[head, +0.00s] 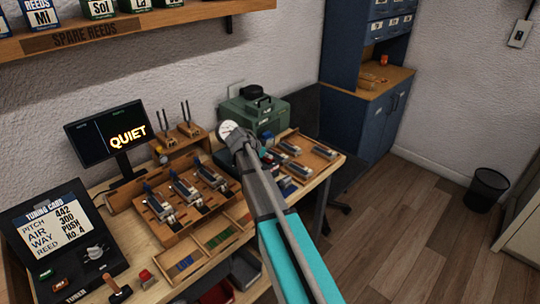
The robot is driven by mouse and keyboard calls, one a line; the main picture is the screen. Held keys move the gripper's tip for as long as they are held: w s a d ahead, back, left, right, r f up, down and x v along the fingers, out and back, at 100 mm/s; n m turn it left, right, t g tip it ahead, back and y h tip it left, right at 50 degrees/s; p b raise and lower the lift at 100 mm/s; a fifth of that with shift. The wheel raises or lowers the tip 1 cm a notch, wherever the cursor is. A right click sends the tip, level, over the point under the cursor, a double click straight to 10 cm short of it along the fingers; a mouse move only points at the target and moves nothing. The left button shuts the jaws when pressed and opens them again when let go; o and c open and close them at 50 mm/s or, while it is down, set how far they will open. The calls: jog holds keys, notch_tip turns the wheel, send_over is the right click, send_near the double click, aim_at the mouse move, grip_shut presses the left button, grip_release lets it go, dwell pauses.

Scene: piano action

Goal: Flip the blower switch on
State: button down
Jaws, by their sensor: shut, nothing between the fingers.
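A green machine (262,112) with a black round cap stands at the back of the workbench and looks like the blower. A round white-faced dial (227,128) shows at its left, beside the end of my arm. I cannot make out a blower switch on the machine; my arm covers part of this area. My gripper (238,138) is at the far end of my grey and teal arm, in front of the machine's left side. It appears shut and empty. I cannot tell whether it touches anything.
On the workbench (188,246) are a screen reading QUIET (112,137), a tuning card display (58,232), racks of metal parts (178,193) and a tray (304,157) right of my arm. A shelf (150,20) overhangs the back left. Floor is clear at right, before a bin (486,190).

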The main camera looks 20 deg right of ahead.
aim_at(266, 158)
jog(key=shift+w+a+r, duration=0.1)
jog(key=shift+w+a+r+p, duration=0.25)
jog(key=shift+w+p, duration=0.1)
jog(key=shift+w, duration=0.2)
jog(key=shift+r, duration=0.15)
jog(key=r+p, duration=0.4)
jog(key=shift+s+d, duration=0.1)
jog(key=shift+s, duration=0.1)
jog(key=s+p+v, duration=0.1)
jog(key=p+v, duration=0.6)
jog(key=v, duration=0.2)
jog(key=shift+s+r, duration=0.2)
dwell(0.7)
